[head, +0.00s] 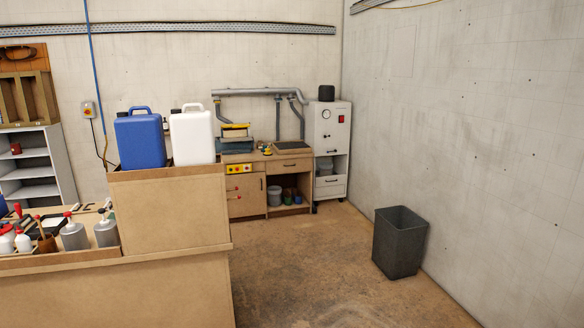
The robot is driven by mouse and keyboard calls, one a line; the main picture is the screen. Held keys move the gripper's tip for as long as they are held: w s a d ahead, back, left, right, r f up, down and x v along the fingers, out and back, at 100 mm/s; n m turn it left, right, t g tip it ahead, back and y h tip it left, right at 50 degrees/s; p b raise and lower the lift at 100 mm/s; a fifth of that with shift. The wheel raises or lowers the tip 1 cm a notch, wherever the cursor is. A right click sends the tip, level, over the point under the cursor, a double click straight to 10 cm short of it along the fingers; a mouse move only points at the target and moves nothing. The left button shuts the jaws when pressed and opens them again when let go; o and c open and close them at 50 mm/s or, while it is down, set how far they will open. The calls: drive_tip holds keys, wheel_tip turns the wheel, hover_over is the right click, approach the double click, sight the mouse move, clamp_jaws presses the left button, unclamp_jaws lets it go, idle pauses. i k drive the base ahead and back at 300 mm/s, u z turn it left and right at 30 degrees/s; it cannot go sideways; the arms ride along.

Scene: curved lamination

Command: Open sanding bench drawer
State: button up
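The sanding bench (245,197) is a wooden workbench against the back wall, with grey ducting above it. Its drawer (290,164) is at the upper right of the bench front and looks shut, with a dark handle. Below the drawer is an open compartment with several cans. To the left is a cabinet door under a yellow control panel (239,169). The lower left of the bench is partly hidden by a wooden counter in front. My gripper is not in view.
A wooden counter (170,212) carrying a blue canister (140,142) and a white canister (192,138) blocks the left foreground. A dark bin (399,243) stands at right. A grey cabinet (329,130) adjoins the bench. Brown floor (310,265) between is clear.

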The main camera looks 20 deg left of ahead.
sight(301, 164)
drive_tip(key=u, duration=0.95)
drive_tip(key=i, duration=3.7)
